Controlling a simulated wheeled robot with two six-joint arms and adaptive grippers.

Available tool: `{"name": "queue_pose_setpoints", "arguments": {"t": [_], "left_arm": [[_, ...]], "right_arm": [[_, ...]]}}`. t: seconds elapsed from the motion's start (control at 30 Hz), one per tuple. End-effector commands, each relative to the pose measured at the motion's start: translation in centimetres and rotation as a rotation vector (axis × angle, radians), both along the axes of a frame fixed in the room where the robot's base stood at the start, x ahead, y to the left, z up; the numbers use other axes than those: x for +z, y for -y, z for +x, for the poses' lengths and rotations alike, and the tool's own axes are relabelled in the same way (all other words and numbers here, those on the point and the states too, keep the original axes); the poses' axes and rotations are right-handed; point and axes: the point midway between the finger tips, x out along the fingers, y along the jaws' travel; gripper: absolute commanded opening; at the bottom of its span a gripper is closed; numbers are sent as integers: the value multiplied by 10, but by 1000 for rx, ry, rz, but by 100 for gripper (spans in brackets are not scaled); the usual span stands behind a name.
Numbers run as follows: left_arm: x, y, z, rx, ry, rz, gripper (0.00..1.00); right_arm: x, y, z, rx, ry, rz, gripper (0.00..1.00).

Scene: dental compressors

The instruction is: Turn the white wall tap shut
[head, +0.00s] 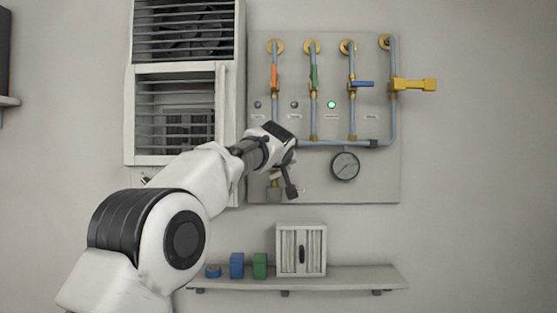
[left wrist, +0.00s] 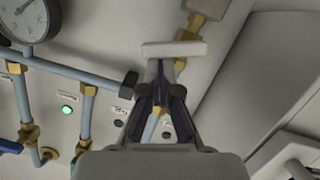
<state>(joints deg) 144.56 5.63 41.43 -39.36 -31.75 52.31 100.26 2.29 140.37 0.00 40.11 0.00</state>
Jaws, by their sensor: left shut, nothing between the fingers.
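The white wall tap's handle (left wrist: 175,49) shows in the left wrist view as a white bar lying across its brass fitting (left wrist: 180,65). My left gripper (left wrist: 167,78) is shut and empty, with its dark fingertips just short of the bar in the picture; I cannot tell whether they touch it. In the head view my left gripper (head: 290,188) is in front of the panel's lower left. My right gripper is in neither view.
The panel (head: 385,185) carries orange (head: 274,77), green (head: 313,77), blue (head: 363,84) and yellow (head: 413,85) taps. A green lamp (head: 332,104) is lit. A gauge (head: 345,166) hangs right of my gripper. A shelf (head: 360,277) with boxes is below; a louvred unit (head: 132,115) is left.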

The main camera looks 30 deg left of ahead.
Motion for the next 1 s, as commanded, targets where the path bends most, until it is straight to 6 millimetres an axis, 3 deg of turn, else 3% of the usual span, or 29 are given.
{"name": "queue_pose_setpoints", "arguments": {"t": [0.43, 1.0], "left_arm": [[-8, 8, 4, 0, -125, 249, 0], [-10, 9, 5, 0, -148, 295, 0]], "right_arm": [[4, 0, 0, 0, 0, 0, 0], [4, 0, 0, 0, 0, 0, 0]]}}
